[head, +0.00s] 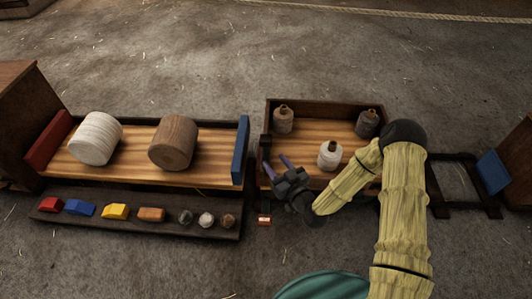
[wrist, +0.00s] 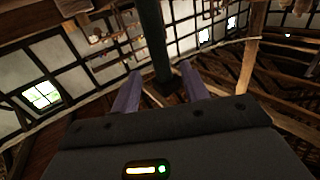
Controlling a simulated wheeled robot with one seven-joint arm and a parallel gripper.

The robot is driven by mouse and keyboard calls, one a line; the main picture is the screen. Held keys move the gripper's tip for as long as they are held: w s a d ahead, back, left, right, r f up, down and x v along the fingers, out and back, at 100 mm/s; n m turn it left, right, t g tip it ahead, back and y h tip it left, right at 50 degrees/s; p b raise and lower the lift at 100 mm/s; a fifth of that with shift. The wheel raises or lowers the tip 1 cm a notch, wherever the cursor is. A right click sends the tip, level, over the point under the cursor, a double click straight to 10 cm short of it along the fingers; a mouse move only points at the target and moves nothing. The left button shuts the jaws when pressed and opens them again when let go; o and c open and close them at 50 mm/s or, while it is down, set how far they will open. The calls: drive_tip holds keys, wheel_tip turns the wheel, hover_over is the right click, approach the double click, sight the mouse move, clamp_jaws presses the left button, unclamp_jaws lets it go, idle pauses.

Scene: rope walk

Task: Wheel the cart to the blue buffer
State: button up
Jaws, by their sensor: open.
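The wooden cart (head: 318,104) is an open tray in the middle of the head view, holding a few bobbins. A dark upright post (head: 265,147) stands at its left end. A blue buffer (head: 492,172) is on a brown block at the far right, with a gap between it and the cart. Another blue panel (head: 240,150) stands just left of the cart. My gripper (head: 275,161) is open at the cart's near-left corner. In the wrist view, a dark bar (wrist: 153,45) shows between my fingers (wrist: 160,75); I cannot tell whether they touch it.
A dark rail frame (head: 463,158) lies between cart and right buffer. On the left, a wooden platform (head: 215,170) holds white and brown rolls, with a red panel (head: 45,143) at its end. A dark shelf (head: 170,225) in front holds several small blocks and knobs.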

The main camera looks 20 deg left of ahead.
sight(268, 153)
drive_tip(key=b+x, duration=0.2)
drive_tip(key=x, duration=0.5)
clamp_jaws()
